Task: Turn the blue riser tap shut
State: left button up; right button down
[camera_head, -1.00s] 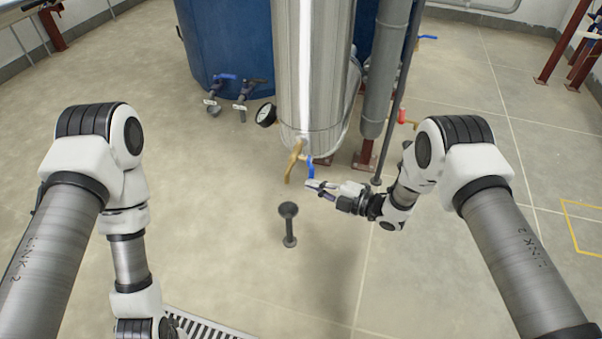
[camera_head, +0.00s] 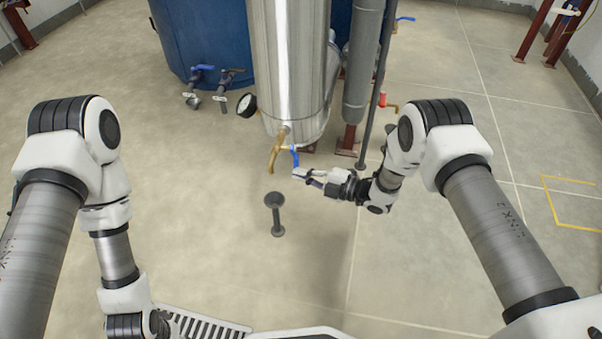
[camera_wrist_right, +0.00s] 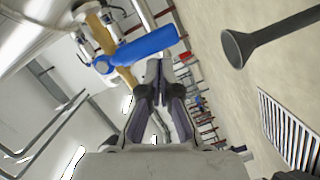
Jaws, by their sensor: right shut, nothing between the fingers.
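A blue tap handle (camera_head: 295,157) hangs down beside a brass spout (camera_head: 276,153) at the foot of the silver cylinder. In the right wrist view the blue handle (camera_wrist_right: 147,46) lies slantwise just ahead of the fingertips, across the brass pipe (camera_wrist_right: 103,38). My right gripper (camera_head: 299,175) is shut and empty, its tips right below the handle's lower end. Whether the fingers (camera_wrist_right: 168,70) touch the handle cannot be told. My left arm reaches down at the left, its gripper out of view.
The silver cylinder (camera_head: 287,60) and a grey pipe (camera_head: 361,70) stand behind the tap. A grey post (camera_head: 276,215) stands on the floor in front. A floor grate (camera_head: 205,326) lies at the bottom.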

jog(key=v, duration=1.1)
jog(key=shift+d, duration=0.25)
